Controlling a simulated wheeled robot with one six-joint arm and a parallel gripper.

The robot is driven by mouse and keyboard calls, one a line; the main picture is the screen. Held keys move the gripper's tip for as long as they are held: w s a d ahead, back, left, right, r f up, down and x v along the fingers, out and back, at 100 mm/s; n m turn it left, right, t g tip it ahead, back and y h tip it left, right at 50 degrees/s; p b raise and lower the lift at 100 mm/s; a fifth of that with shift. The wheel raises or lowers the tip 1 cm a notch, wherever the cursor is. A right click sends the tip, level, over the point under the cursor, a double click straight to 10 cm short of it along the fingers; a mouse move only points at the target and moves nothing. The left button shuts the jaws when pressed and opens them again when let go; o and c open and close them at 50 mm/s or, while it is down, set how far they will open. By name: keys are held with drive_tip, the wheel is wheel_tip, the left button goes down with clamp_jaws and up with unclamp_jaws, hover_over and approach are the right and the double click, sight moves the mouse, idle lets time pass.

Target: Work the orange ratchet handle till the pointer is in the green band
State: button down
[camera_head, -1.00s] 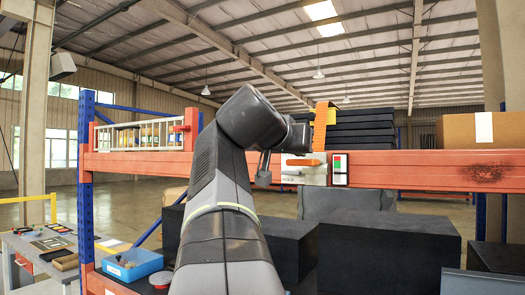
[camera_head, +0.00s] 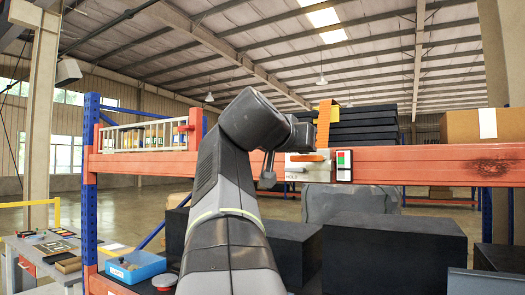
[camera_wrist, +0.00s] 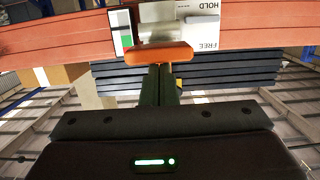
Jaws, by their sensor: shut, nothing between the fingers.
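The orange ratchet handle (camera_head: 308,157) sits on a pale plate (camera_head: 297,172) marked HOLD on the orange rack beam. The arm partly hides the gripper in the head view.
An orange strap (camera_head: 324,125) rises above the handle in front of stacked black slabs (camera_head: 365,125). Black boxes (camera_head: 390,245) stand below the beam. A white rail rack (camera_head: 145,136) is on the beam at left, and a cardboard box (camera_head: 470,125) at right.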

drive_tip(key=shift+f, duration=0.25)
wheel_tip(320, 180, down, 6)
drive_tip(key=t+h+b, duration=0.2)
drive_tip(key=t+b, duration=0.2)
drive_tip(key=b, duration=1.6)
drive_tip(key=shift+w+d+f+h, duration=0.15)
drive_tip(key=shift+w+f+h, duration=0.05)
drive_tip(key=shift+w+h, duration=0.1)
drive_tip(key=shift+f, duration=0.2)
